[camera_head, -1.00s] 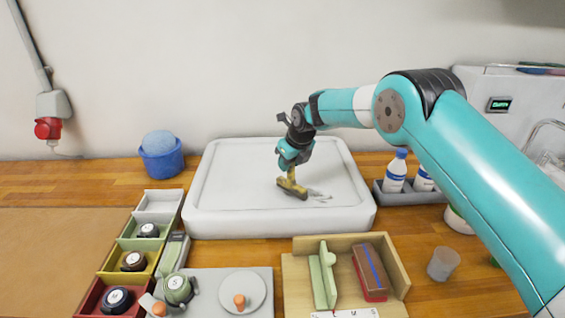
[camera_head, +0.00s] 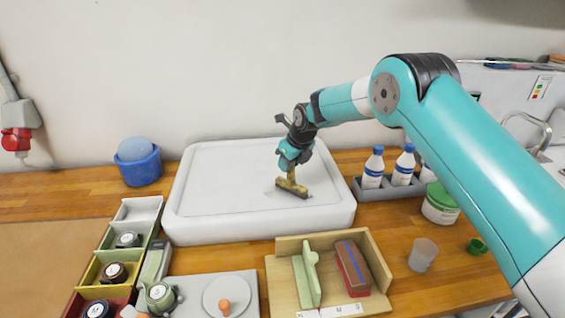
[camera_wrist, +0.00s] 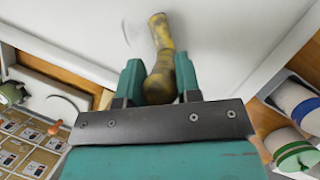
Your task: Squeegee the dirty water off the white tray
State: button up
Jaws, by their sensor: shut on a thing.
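The white tray (camera_head: 205,226) stands on the wooden worktop against the wall and also fills the top of the wrist view (camera_wrist: 85,22). My gripper (camera_head: 290,166) is over the right half of the tray, pointing down, shut on a brownish-yellow squeegee (camera_head: 291,188). In the wrist view the squeegee (camera_wrist: 162,35) sticks out from between the teal fingers (camera_wrist: 158,78). Its lower end is at the tray floor; whether it touches is hard to tell. Only faint grey marks show beside it; any dirty water under it is hidden.
A blue tub (camera_head: 140,172) with a sponge stands left of the tray. A bottle rack (camera_head: 372,194) and a white-green pot (camera_head: 440,205) stand right. A wooden holder (camera_head: 280,282) and coloured bins (camera_head: 100,268) are in front.

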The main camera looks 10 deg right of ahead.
jog(key=shift+s+d, duration=0.8)
jog(key=shift+d, duration=3.15)
jog(key=s+a, duration=0.1)
jog(key=a, duration=1.6)
jog(key=shift+s+p, duration=0.2)
jog(key=shift+p, duration=0.2)
jog(key=shift+s+d+f, duration=0.1)
jog(key=shift+d+f, duration=0.1)
jog(key=shift+d, duration=0.9)
jog(key=shift+s+d+f, duration=0.1)
jog(key=shift+d+f, duration=0.05)
jog(key=shift+d, duration=0.9)
grip_shut()
jog(key=shift+d+r, duration=0.15)
jog(key=shift+d, duration=3.15)
jog(key=d+p, duration=0.1)
jog(key=d, duration=0.5)
jog(key=shift+d+r, duration=0.15)
jog(key=shift+r, duration=0.25)
jog(key=shift+w, duration=0.1)
